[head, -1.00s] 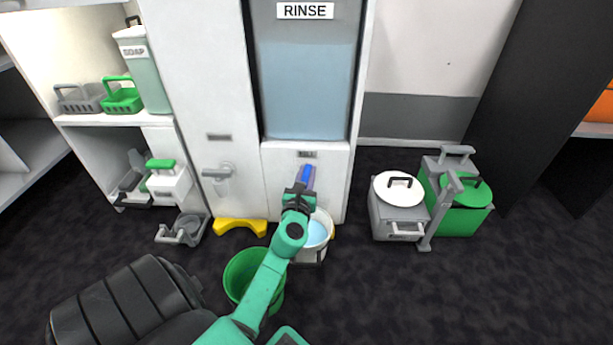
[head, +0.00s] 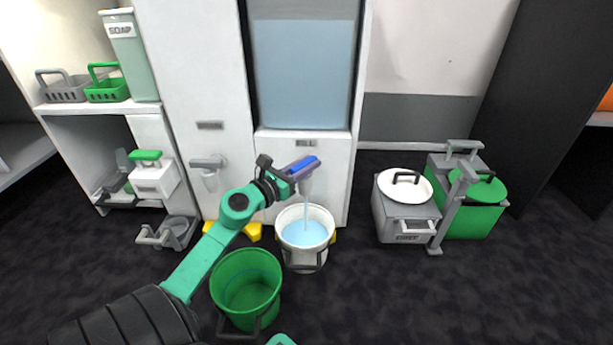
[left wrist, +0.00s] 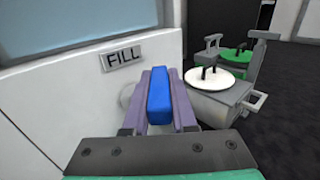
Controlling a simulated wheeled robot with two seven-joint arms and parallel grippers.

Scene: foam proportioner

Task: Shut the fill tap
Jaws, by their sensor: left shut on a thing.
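The fill tap has a blue handle (head: 303,164), seen under the FILL label (head: 306,143) on the white cabinet front. My left gripper (head: 292,172) is shut on the blue handle, with a finger on each side of it; the handle also shows between the fingers in the left wrist view (left wrist: 159,97). A thin stream of water (head: 306,209) runs down from the tap into the white bucket (head: 304,260), which holds water. My right gripper is not in view.
A green bucket (head: 246,290) stands in front, left of the white one. A second grey tap (head: 208,163) is on the cabinet to the left. A grey box with a white lid (head: 404,187) and a green bin (head: 475,216) stand right.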

